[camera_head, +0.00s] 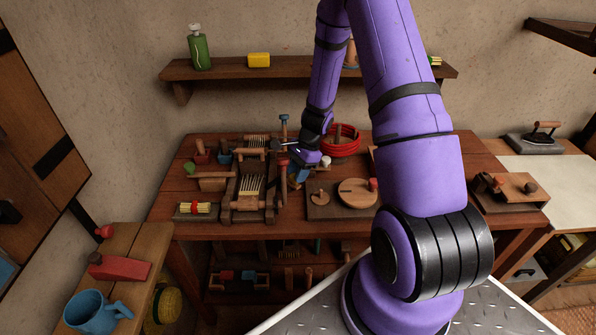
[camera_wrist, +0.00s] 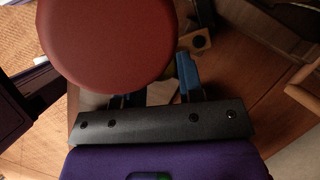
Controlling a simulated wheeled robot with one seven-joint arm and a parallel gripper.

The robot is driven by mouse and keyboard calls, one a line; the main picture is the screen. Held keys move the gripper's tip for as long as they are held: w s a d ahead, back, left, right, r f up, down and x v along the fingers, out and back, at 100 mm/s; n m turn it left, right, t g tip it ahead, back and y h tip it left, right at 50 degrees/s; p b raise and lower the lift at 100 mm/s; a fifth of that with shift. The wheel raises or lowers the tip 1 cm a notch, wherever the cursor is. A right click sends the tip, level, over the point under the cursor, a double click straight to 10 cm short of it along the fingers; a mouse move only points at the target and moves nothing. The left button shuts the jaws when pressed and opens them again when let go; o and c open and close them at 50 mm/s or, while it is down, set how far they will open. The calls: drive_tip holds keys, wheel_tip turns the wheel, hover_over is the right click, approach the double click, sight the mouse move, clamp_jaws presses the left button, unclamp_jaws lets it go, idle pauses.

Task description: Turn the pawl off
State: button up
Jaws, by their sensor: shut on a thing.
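A wooden frame device (camera_head: 236,203) with a row of pale pins stands left of centre on the table. My gripper (camera_head: 290,157) is at its upper right side, beside small red and blue parts. In the wrist view a large round red knob (camera_wrist: 105,42) fills the space in front of my gripper (camera_wrist: 158,95) and hides much of the jaws. A blue piece (camera_wrist: 187,75) shows by the right finger. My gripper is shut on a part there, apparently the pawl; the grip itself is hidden.
Right of my gripper are a red coil (camera_head: 341,146) and a board with a round wooden disc (camera_head: 357,193). A blue-topped post (camera_head: 284,122) rises close behind my gripper. A yellow bundle (camera_head: 195,208) lies at the front left. My arm hides part of the table's right side.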

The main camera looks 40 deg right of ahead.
idle(0.4)
drive_tip(key=o, duration=0.9)
drive_tip(key=shift+o, duration=0.2)
drive_tip(key=v, duration=1)
drive_tip(key=shift+r, duration=0.4)
